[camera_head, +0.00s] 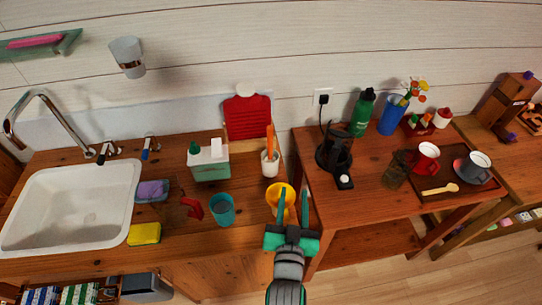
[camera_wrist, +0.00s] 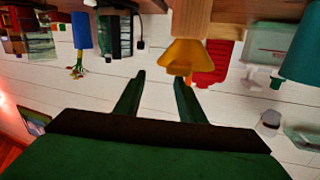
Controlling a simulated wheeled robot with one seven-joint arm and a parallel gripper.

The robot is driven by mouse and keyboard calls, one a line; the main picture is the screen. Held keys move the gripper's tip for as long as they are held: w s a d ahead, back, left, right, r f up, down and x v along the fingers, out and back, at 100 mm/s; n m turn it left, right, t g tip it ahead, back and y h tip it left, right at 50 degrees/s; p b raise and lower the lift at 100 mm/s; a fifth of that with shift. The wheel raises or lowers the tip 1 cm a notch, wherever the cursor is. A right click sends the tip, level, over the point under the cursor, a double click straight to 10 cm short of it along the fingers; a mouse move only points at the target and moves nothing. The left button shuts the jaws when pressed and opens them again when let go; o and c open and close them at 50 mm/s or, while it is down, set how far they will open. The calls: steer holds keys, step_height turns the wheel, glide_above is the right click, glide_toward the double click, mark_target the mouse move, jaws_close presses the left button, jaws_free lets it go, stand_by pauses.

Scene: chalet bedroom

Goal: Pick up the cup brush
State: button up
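A brush with an upright orange handle (camera_head: 270,136), which looks like the cup brush, stands in a white holder (camera_head: 270,168) on the wooden sink counter. I cannot make it out in the wrist view. My gripper (camera_head: 294,208) is at the counter's right front edge, in front of the holder and apart from it. Its two green fingers are spread with nothing between them; they also show in the wrist view (camera_wrist: 158,85). A yellow cup-shaped thing (camera_head: 273,196) stands close by the left finger and also shows in the wrist view (camera_wrist: 187,55).
A teal cup (camera_head: 222,210), red item (camera_head: 192,207), yellow sponge (camera_head: 144,234) and white-green box (camera_head: 209,162) stand left. A red board (camera_head: 247,115) leans behind the holder.

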mark_target(269, 149)
steer(key=shift+n+g+y, duration=0.4)
steer(key=shift+g, duration=0.5)
steer(key=w+a, duration=0.1)
steer(key=w, duration=0.1)
steer(key=w+a+r, duration=0.1)
steer(key=w, duration=0.1)
steer(key=w+a+r, duration=0.1)
steer(key=w, duration=0.1)
steer(key=shift+a, duration=0.35)
steer(key=w+a, duration=0.1)
steer(key=w, duration=0.3)
steer(key=w+a+f+g, duration=0.1)
steer(key=w, duration=0.3)
steer(key=w+a+f+n+g, duration=0.1)
steer(key=w+a, duration=0.1)
steer(key=w, duration=0.2)
steer(key=shift+w+y, duration=0.25)
steer(key=shift+y, duration=0.05)
steer(key=shift+w, duration=0.15)
steer(key=shift+d, duration=0.2)
steer(key=shift+s+a, duration=0.2)
steer(key=shift+a, duration=0.1)
jaws_close()
